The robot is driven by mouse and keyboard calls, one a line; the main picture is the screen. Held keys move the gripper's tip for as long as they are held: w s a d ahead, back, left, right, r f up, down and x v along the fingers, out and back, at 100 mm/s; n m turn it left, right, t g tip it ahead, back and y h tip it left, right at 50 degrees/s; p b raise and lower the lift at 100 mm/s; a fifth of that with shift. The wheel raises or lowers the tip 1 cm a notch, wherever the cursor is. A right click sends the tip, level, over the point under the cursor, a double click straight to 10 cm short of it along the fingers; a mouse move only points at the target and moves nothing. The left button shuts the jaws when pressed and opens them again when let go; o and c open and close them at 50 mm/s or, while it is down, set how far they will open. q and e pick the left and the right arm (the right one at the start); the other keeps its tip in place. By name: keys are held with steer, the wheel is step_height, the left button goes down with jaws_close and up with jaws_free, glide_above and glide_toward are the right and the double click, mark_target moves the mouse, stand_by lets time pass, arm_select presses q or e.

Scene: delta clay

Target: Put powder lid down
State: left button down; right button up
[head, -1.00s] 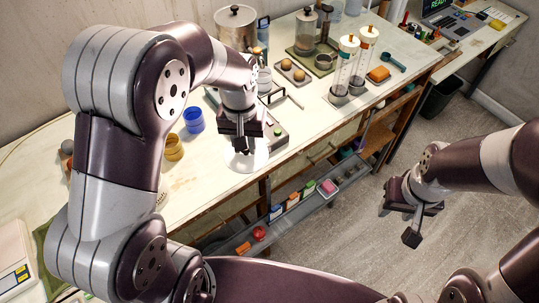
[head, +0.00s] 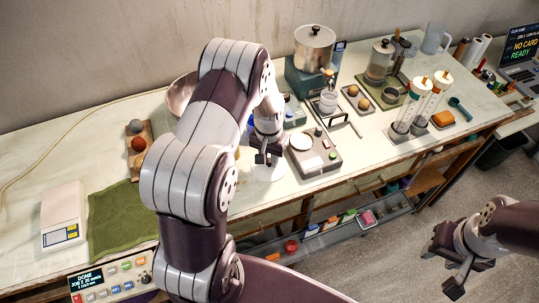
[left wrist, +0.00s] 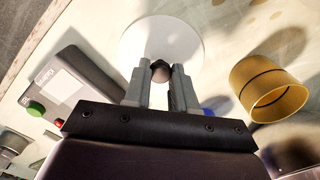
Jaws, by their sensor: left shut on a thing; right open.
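The powder lid is a white disc with a dark round knob. It shows under my left gripper in the head view (head: 270,173) and ahead of the fingers in the left wrist view (left wrist: 160,30). My left gripper (head: 268,155) is shut on the knob, which sits between its fingertips (left wrist: 160,75). The lid is over the front part of the bench; I cannot tell whether it touches the top. An open yellow jar (left wrist: 268,90) stands to the right in the left wrist view. My right gripper (head: 455,272) is open and empty, over the floor at right.
A grey device with a round plate (head: 315,152) stands right of the lid. A green cloth (head: 118,215) and white scale (head: 62,217) are at left. Tubes (head: 422,103) and a metal pot (head: 314,48) stand farther back. Bare bench lies between the device and the front edge.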

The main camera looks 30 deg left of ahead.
mark_target(270, 163)
arm_select(q)
steer(key=shift+d, duration=0.15)
steer(key=c, duration=0.9)
jaws_free()
steer(key=shift+f, duration=0.1)
steer(key=shift+r, duration=0.35)
step_height(270, 163, up, 12)
steer(key=b, duration=0.2)
steer(key=shift+m+t, duration=0.6)
steer(key=shift+t, duration=0.1)
steer(key=s+d, duration=0.2)
steer(key=s, duration=0.2)
steer(key=s+d, duration=0.3)
steer(key=s, duration=0.2)
steer(key=s+d, duration=0.3)
steer(key=s, duration=0.1)
steer(key=shift+s, duration=0.35)
